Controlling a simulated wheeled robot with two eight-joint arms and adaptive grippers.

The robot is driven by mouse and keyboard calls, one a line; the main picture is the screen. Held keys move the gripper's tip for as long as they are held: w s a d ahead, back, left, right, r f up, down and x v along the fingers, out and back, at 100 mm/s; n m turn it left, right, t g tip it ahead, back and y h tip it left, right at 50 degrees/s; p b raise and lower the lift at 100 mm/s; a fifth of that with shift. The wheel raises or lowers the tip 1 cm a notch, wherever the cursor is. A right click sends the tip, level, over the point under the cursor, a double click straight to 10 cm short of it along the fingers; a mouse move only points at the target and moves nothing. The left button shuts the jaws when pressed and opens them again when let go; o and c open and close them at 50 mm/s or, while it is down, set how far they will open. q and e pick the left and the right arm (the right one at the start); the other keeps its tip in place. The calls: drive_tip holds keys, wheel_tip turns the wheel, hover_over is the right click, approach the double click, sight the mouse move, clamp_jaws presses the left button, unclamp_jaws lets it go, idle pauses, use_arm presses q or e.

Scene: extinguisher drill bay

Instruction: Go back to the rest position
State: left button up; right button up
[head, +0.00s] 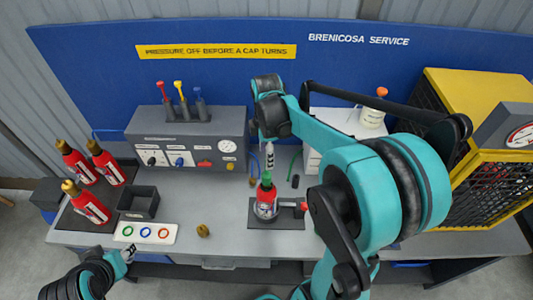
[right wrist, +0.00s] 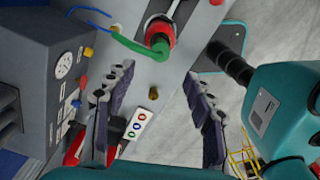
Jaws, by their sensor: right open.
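My right arm reaches in from the lower right in the head view. Its gripper (head: 268,158) points down above a red bottle with a green top (head: 266,196), which stands upright in a dark holder. In the right wrist view, my right gripper (right wrist: 157,90) has its fingers wide apart with nothing between them. The red bottle (right wrist: 160,35) with its green hose lies beyond the fingers there. My left gripper (head: 127,254) shows at the lower left, near the bench's front edge; its fingers are too small to read.
Several red extinguishers (head: 90,205) stand at the left by a dark open box (head: 138,202). A tray of coloured rings (head: 146,233) and a brass cap (head: 203,230) lie in front. A grey control panel (head: 190,140) stands behind. A yellow cage (head: 480,190) is at the right.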

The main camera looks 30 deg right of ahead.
use_arm(q)
wheel_tip(320, 180, down, 26)
drive_tip(key=b, duration=2.6)
drive_tip(key=shift+f, duration=0.15)
use_arm(e)
drive_tip(key=s+a+f+m+t, duration=0.2)
drive_tip(key=s+a+f+m, duration=0.1)
drive_tip(key=f+m, duration=0.2)
drive_tip(key=s+a+f+m+t, duration=0.2)
drive_tip(key=s+a+f+m, duration=0.2)
drive_tip(key=f, duration=0.6)
drive_tip(key=s+a+f+m+t, duration=0.3)
drive_tip(key=s+f+m, duration=0.1)
drive_tip(key=f, duration=0.4)
drive_tip(key=shift+a+m, duration=0.3)
drive_tip(key=shift+m, duration=0.5)
use_arm(q)
drive_tip(key=shift+c, duration=0.3)
use_arm(e)
drive_tip(key=shift+f, duration=0.1)
drive_tip(key=shift+c, duration=0.2)
